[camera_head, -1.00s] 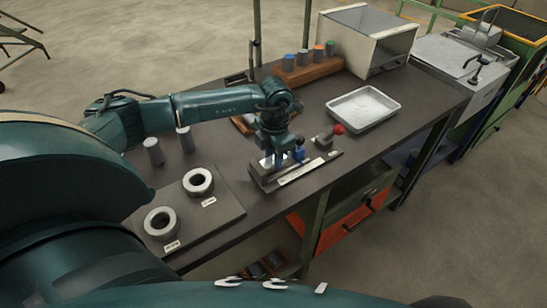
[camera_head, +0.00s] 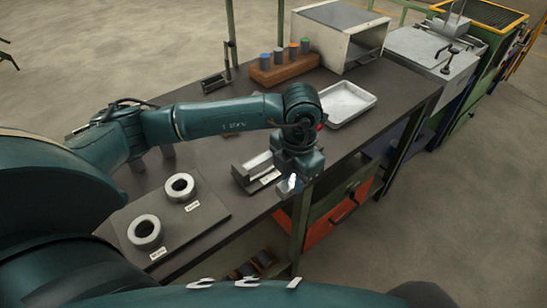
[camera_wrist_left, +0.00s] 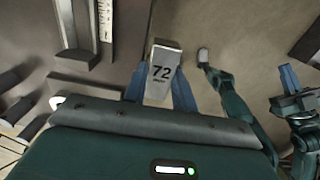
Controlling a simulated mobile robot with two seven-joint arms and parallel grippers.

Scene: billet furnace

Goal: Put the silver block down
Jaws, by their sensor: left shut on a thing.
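My left gripper (camera_head: 288,186) is shut on the silver block (camera_wrist_left: 163,70) in the left wrist view. The block is a small metal piece marked 72, held between two blue fingers. In the head view the block (camera_head: 290,182) shows only as a bright patch, mostly hidden by the gripper. It appears to be near the table's front edge, to the right of the metal measuring fixture (camera_head: 250,183); its height above the table is unclear. My right gripper (camera_wrist_left: 290,85) seems to show partly at the right of the left wrist view; its opening is unclear.
A mat (camera_head: 208,220) with two grey rings (camera_head: 180,187) lies at the left of the table. An empty metal tray (camera_head: 347,102) is farther back. A wooden rack (camera_head: 284,69) of colour-topped cylinders and a metal box furnace (camera_head: 338,38) stand at the back.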

